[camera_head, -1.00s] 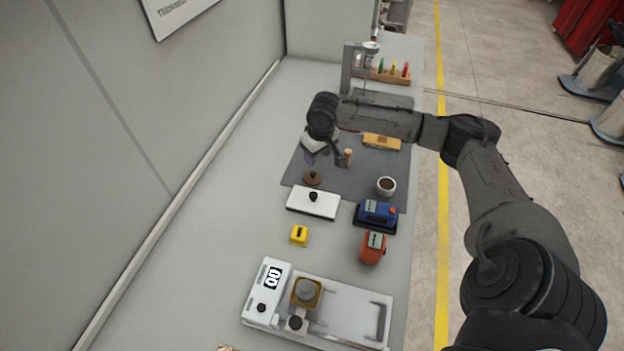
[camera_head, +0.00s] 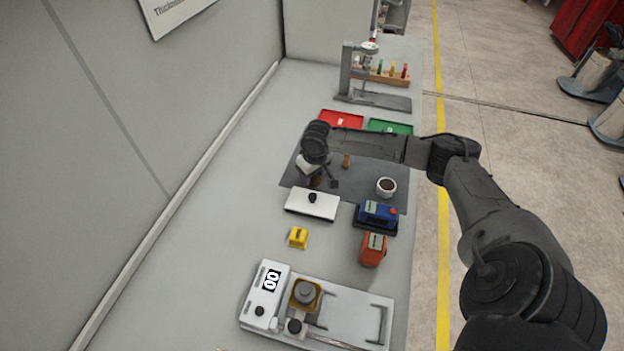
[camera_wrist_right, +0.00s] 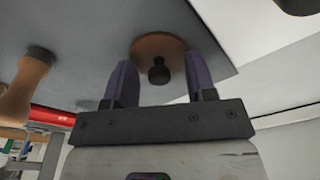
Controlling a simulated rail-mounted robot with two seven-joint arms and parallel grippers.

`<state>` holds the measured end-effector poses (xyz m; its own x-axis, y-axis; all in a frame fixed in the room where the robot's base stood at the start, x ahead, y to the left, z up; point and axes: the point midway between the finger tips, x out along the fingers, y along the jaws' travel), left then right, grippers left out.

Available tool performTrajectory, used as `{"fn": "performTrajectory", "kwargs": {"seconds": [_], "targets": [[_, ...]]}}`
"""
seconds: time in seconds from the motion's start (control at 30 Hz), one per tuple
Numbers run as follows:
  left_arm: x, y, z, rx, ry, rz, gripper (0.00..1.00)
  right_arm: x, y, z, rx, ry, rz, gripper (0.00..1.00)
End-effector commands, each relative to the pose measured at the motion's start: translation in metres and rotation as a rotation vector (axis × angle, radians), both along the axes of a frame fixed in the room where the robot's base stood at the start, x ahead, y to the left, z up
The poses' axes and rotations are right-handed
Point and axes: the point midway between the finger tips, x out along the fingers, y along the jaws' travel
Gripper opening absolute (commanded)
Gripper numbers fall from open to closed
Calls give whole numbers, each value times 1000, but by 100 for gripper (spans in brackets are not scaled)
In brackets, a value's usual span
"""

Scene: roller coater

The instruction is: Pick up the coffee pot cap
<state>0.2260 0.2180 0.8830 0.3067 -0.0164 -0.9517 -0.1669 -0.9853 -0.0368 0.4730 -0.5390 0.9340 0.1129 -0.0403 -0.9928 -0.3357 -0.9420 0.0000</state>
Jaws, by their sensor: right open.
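The coffee pot cap is a brown disc (camera_wrist_right: 150,45) with a black knob (camera_wrist_right: 159,72), lying on the dark grey mat (camera_wrist_right: 75,30) in the right wrist view. My right gripper (camera_wrist_right: 158,75) is open and empty; its two purple-grey fingers stand either side of the knob in the picture. I cannot tell how far the tips are above the cap. In the head view the right gripper (camera_head: 322,182) hangs over the mat and mostly hides the cap. My left gripper is not in view.
Red (camera_head: 341,119) and green (camera_head: 390,127) trays stand behind. The bench left of the mat is clear.

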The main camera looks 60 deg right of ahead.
Motion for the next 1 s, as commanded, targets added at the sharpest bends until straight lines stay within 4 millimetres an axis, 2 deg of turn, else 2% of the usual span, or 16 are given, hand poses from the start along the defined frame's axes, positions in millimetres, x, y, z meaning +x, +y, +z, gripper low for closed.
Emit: {"fn": "performTrajectory", "kwargs": {"seconds": [0.2,0.7,1.0], "targets": [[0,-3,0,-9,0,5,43,0,0,0,0,-1,0,49],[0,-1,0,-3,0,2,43,0,0,0,-1,-1,-1,1],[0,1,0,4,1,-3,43,0,-1,0,-1,-1,-1,0]]}}
